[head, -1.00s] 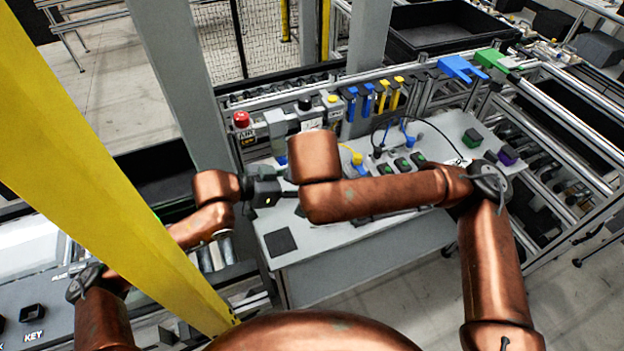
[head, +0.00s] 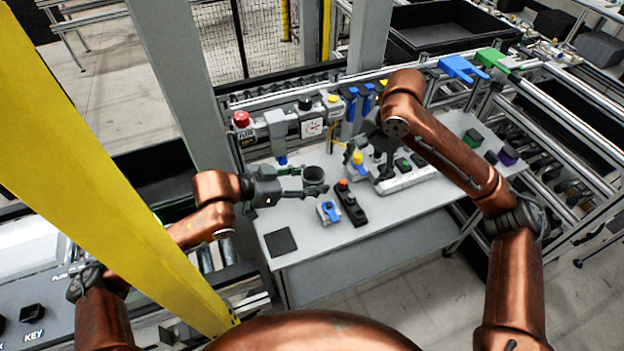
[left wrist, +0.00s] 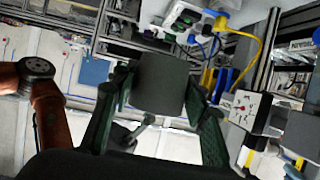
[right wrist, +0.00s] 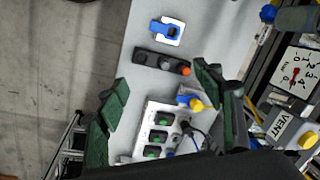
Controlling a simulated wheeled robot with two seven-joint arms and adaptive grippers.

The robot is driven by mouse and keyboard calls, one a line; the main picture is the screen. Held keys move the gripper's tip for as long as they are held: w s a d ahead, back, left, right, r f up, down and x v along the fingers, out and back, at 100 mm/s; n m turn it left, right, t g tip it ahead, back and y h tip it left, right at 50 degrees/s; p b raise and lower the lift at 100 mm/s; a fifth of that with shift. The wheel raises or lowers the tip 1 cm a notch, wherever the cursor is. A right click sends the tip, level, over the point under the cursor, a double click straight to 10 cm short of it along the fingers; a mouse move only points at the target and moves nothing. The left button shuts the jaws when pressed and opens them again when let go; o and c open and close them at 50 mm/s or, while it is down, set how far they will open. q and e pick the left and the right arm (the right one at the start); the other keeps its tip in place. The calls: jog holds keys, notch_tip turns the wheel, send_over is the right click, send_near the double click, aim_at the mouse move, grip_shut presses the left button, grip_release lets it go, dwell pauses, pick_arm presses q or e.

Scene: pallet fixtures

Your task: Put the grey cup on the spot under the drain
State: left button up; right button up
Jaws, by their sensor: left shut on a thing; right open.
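The dark grey cup (head: 314,174) is in my left gripper (head: 305,183), above the table's back left part. In the left wrist view the cup (left wrist: 160,84) sits between the two green fingers. A grey fixture with a blue tip, which looks like the drain (head: 279,135), stands at the table's back edge, left of the cup. I cannot make out a marked spot beneath it. My right gripper (head: 370,158) is open and empty above the white switch block; its spread fingers show in the right wrist view (right wrist: 163,82).
A dark square (head: 281,241) lies on the table's front left. A blue-handled valve (head: 328,211), a black button box (head: 350,203) and a white switch block (head: 408,178) stand to the right. A gauge (head: 312,128) and red button (head: 241,119) line the back.

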jog(key=s+d+f+m+g+y, duration=0.15)
jog(key=d+f+m, duration=0.45)
jog(key=d+f, duration=0.8)
jog(key=s+d+f+m+g+y, duration=0.1)
jog(key=d+f+m+y, duration=0.35)
jog(key=d+f, duration=0.95)
jog(key=s+d+f+m+t+h, duration=0.1)
jog(key=s+d+f, duration=0.35)
jog(key=f, duration=0.25)
jog(key=s+d+f+h, duration=0.1)
jog(key=s+d+f, duration=0.2)
jog(key=d+f, duration=0.35)
jog(key=s+d+f+m+t+h, duration=0.1)
jog(key=s+d+f, duration=0.2)
jog(key=f, duration=0.6)
jog(key=s+a+f+n+h, duration=0.25)
jog(key=s+f+n, duration=0.25)
jog(key=s+f, duration=0.75)
jog(key=s+a+f+n+h, duration=0.1)
jog(key=s+f+n+h, duration=0.25)
jog(key=s+f, duration=0.85)
jog(key=s+a+f+n, duration=0.4)
jog(key=s+a+n, duration=0.2)
jog(key=s+a, duration=0.2)
jog(key=s+a+f+n, duration=0.5)
jog(key=s+a+n, duration=0.1)
jog(key=s+a, duration=0.3)
jog(key=shift+a+f+n+y, duration=0.15)
jog(key=shift+a+n+y, duration=0.15)
jog(key=shift+a+y, duration=0.15)
